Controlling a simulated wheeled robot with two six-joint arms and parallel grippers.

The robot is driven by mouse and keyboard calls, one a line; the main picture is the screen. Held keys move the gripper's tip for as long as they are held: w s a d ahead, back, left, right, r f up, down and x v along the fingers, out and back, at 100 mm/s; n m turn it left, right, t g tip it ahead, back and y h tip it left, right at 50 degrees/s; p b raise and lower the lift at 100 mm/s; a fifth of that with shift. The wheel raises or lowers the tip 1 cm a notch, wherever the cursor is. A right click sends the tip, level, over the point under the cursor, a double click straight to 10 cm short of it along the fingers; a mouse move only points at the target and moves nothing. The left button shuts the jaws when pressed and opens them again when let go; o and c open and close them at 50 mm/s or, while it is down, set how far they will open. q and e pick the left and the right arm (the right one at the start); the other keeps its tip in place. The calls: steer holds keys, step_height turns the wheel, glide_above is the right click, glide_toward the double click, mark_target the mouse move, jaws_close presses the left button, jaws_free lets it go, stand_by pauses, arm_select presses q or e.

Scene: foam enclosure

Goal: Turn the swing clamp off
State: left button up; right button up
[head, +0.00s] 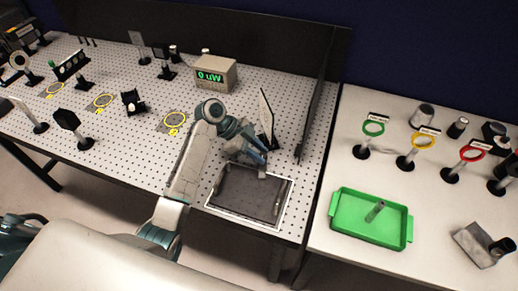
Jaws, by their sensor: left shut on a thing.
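My left gripper (260,168) is at the far edge of a dark plate with a white border (240,205), which lies at the front right of the perforated table. The gripper is shut on a small grey part (262,175), seemingly the swing clamp's handle. The fingers hide most of it, so I cannot tell the clamp's position. Small light fittings show on the plate, one near its lower right side (276,210). My right gripper is not in view.
A tilted pale panel (266,118) stands just behind the gripper, with a dark upright partition (318,100) to its right. A meter reading "0 uW" (215,73) stands behind. A green tray (345,235) is on the right table.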

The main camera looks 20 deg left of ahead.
arm_select(q)
steer(key=n+t, duration=0.1)
steer(key=n+t+p, duration=0.1)
steer(key=n, duration=0.1)
steer(key=shift+s+r+n+t+y+p, duration=0.2)
steer(key=shift+n+t+y+p, duration=0.1)
steer(key=shift+t+y, duration=0.1)
steer(key=n+t, duration=0.1)
steer(key=n+y+p, duration=0.1)
steer(key=shift+s+d+n+t+p, duration=0.15)
steer(key=shift+n+t+p, duration=0.15)
steer(key=shift+n+t, duration=0.1)
steer(key=n+t+y+p, duration=0.1)
steer(key=n+y+p, duration=0.1)
steer(key=n, duration=0.1)
steer(key=shift+s+d+t, duration=0.1)
steer(key=shift+d+t, duration=0.05)
steer(key=shift+t, duration=0.25)
steer(key=shift+n+t+y+p, duration=0.6)
steer(key=shift+n+y+p, duration=0.35)
steer(key=shift+n, duration=0.65)
steer(key=shift+d+f, duration=0.1)
steer(key=o, duration=0.7)
steer(key=shift+s, duration=0.1)
